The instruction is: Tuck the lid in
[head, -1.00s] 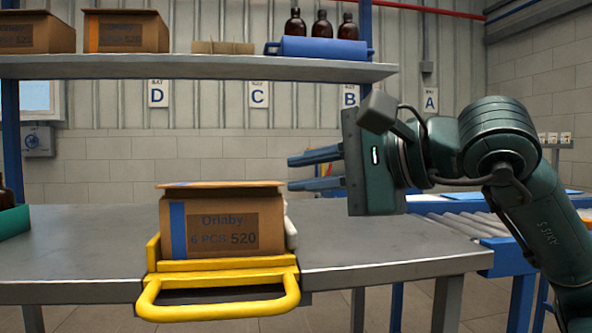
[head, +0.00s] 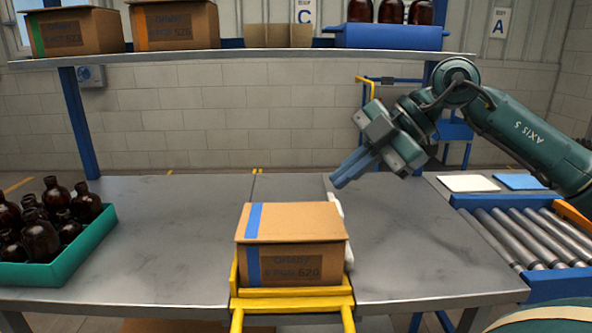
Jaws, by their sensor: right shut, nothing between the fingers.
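The cardboard box (head: 296,264) stands upright in a yellow holder (head: 292,292) at the front edge of the table. Its lid (head: 300,222) lies over the top, with a blue tape stripe running over lid and front. The lid's front edge sits at the top of the front wall; whether its flap is inside cannot be made out. My right gripper (head: 340,180) is shut and empty, in the air behind and right of the box, pointing down and left, apart from it. My left gripper is not in view.
A green tray (head: 85,250) of amber bottles stands at the left. The shelf (head: 240,55) above holds boxes and a blue bin (head: 390,37). A roller conveyor (head: 530,240) lies at the right.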

